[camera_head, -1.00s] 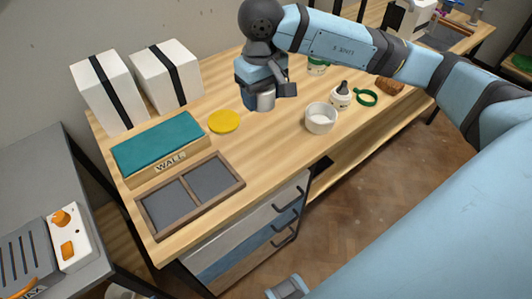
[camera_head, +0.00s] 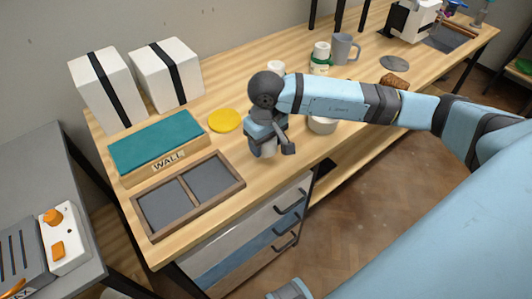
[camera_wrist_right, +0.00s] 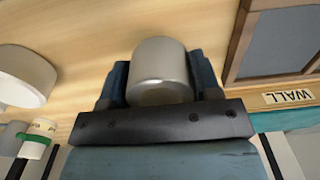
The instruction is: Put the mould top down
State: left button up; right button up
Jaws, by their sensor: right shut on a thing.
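My right gripper (camera_head: 266,146) is shut on a pale grey cylinder (camera_wrist_right: 160,68), which sits between its two fingers in the right wrist view. No mould top is plainly marked. My left gripper is not in view.
The teal-topped WALL block (camera_head: 155,140) lies behind the tray. A yellow disc (camera_head: 225,120) lies behind my gripper. A white bowl (camera_head: 321,127) is partly under my arm. A green-banded jar (camera_head: 320,62) and grey mug (camera_head: 343,50) stand further back. Bare bench lies between disc and tray.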

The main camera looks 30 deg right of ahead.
aim_at(266, 161)
jog(key=shift+f+b, duration=0.45)
jog(key=shift+f, duration=2)
jog(key=o, duration=0.9)
jog(key=shift+r, duration=0.1)
jog(key=shift+o, duration=0.2)
jog(key=shift+r, duration=0.1)
